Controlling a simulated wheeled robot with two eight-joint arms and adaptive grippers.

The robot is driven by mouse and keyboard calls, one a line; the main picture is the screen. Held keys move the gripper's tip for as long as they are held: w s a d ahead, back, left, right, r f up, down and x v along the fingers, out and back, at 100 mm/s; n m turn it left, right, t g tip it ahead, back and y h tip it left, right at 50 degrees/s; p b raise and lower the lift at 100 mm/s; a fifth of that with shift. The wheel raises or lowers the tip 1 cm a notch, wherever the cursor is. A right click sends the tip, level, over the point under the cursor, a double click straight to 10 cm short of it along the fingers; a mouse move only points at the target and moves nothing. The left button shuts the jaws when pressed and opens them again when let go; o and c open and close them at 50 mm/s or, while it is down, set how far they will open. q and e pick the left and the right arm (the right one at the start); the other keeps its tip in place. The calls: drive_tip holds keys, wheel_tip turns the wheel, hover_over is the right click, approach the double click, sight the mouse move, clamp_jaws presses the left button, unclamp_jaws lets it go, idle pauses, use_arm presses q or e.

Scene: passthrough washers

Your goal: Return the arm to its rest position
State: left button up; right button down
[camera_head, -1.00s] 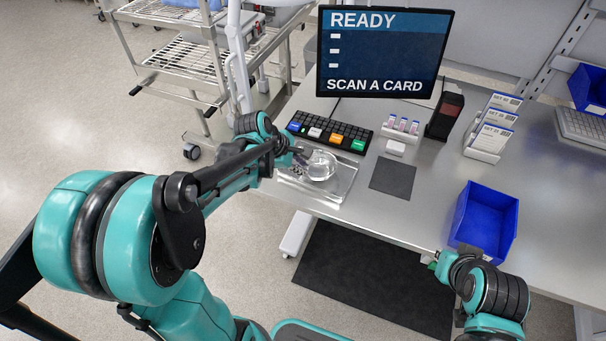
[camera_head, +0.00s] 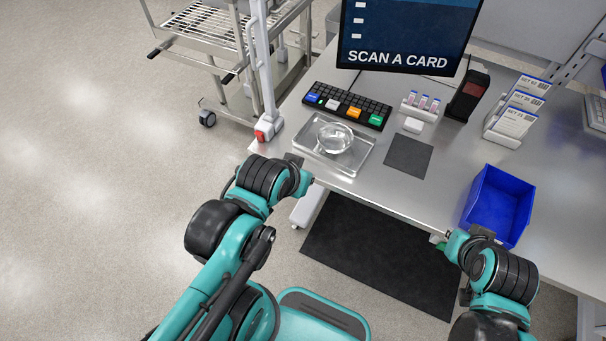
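My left arm comes in from the lower left, and its gripper (camera_head: 294,161) is at the table's front edge, just left of and in front of the metal tray. Its fingers are mostly hidden behind the wrist, so I cannot tell whether they are open or shut. My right gripper (camera_head: 440,241) is at the front edge of the table, left of the blue bin. Only a small part of it shows past the wrist, and its finger state is unclear.
A metal tray (camera_head: 358,162) with a clear glass dish (camera_head: 334,138) lies on the table (camera_head: 420,198). A keyboard (camera_head: 348,106), a monitor (camera_head: 408,35), a dark mat (camera_head: 408,156), a blue bin (camera_head: 497,206) and card holders (camera_head: 515,112) surround it. A wire cart (camera_head: 215,45) stands behind left.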

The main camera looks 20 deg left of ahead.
wheel_tip(320, 180, down, 7)
drive_tip(key=b, duration=0.7)
drive_tip(key=shift+f, duration=0.15)
idle(0.3)
